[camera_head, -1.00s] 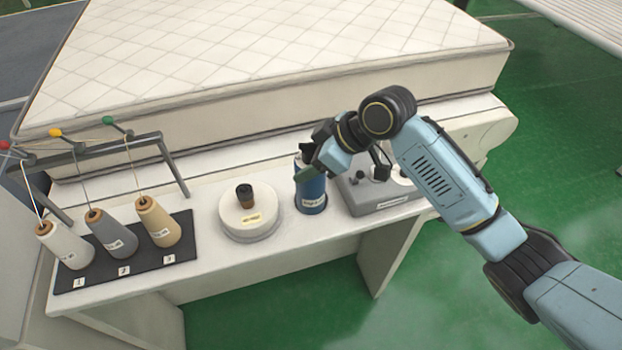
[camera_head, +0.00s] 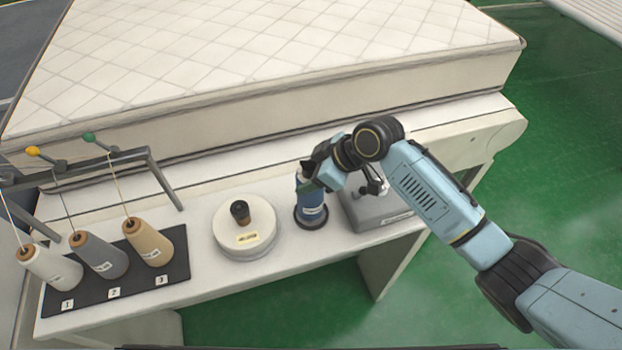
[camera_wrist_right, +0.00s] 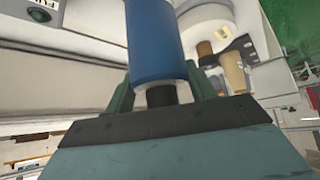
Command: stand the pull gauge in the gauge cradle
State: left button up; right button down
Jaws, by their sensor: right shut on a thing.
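The pull gauge appears as a blue cylinder (camera_head: 311,203) with a white label, upright over a dark round ring (camera_head: 310,222) at the bench's front. I cannot tell whether its foot is seated or slightly raised. My right gripper (camera_head: 312,178) is shut on its top end and hides that part. In the right wrist view, the blue body (camera_wrist_right: 157,45) runs out from between the fingers, with a black neck near the palm. A grey labelled block (camera_head: 360,214) stands just right; I cannot tell for certain which part is the gauge cradle. My left gripper is not in view.
A white drum (camera_head: 230,243) with a dark knob stands left of the gauge. Further left, several thread cones (camera_head: 100,255) stand on a black mat under a rail. A quilted mattress (camera_head: 250,60) lies behind the bench. My right forearm passes over the grey block.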

jog(key=shift+f, duration=0.9)
jog(key=shift+f, duration=0.15)
jog(key=c, duration=0.5)
grip_release()
jog(key=v, duration=1.2)
jog(key=shift+s, duration=0.1)
